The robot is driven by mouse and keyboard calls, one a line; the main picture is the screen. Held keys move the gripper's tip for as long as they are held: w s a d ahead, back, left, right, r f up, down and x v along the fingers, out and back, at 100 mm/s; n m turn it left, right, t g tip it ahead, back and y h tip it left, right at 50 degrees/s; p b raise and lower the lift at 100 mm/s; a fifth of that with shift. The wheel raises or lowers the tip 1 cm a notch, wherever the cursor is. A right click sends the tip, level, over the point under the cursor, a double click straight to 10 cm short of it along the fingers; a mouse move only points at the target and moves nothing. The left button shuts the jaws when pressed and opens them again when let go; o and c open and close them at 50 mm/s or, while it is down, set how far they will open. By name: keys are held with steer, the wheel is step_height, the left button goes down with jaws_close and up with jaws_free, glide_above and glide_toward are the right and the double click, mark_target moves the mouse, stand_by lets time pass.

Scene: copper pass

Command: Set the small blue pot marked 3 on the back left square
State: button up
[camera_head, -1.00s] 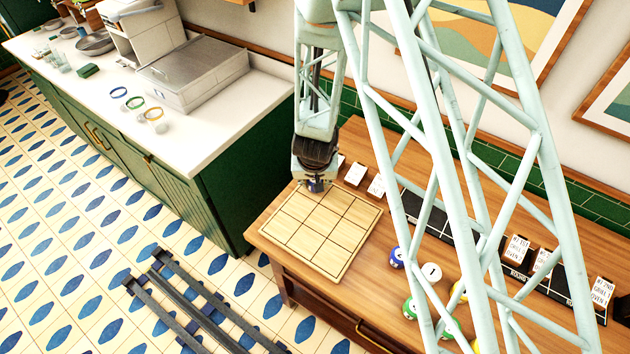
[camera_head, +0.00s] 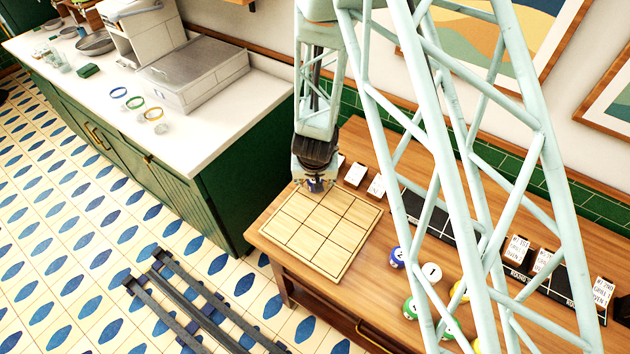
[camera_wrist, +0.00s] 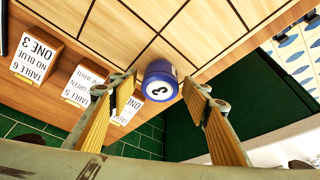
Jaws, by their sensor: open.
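The small blue pot marked 3 (camera_wrist: 160,82) stands at the corner of the gridded wooden board (camera_wrist: 190,22) in the wrist view, its numbered white top facing the camera. In the head view the pot (camera_head: 316,185) is mostly covered by my gripper (camera_head: 316,178) at the back left corner of the board (camera_head: 320,232). It appears to be on the back left square. In the wrist view my gripper (camera_wrist: 160,88) is open, with a finger on each side of the pot and a gap visible at both. The other board squares in view are empty.
Small printed cards on wooden blocks (camera_head: 355,175) stand just behind the board, close to my gripper. A blue pot marked 2 (camera_head: 397,257), a white pot marked 1 (camera_head: 431,272) and green ones (camera_head: 411,308) stand right of the board. A green cabinet (camera_head: 235,170) is at left.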

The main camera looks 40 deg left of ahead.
steer(key=p+v, duration=0.2)
steer(key=v, duration=0.9)
steer(key=shift+r, duration=0.35)
steer(key=shift+d, duration=0.15)
stand_by(0.6)
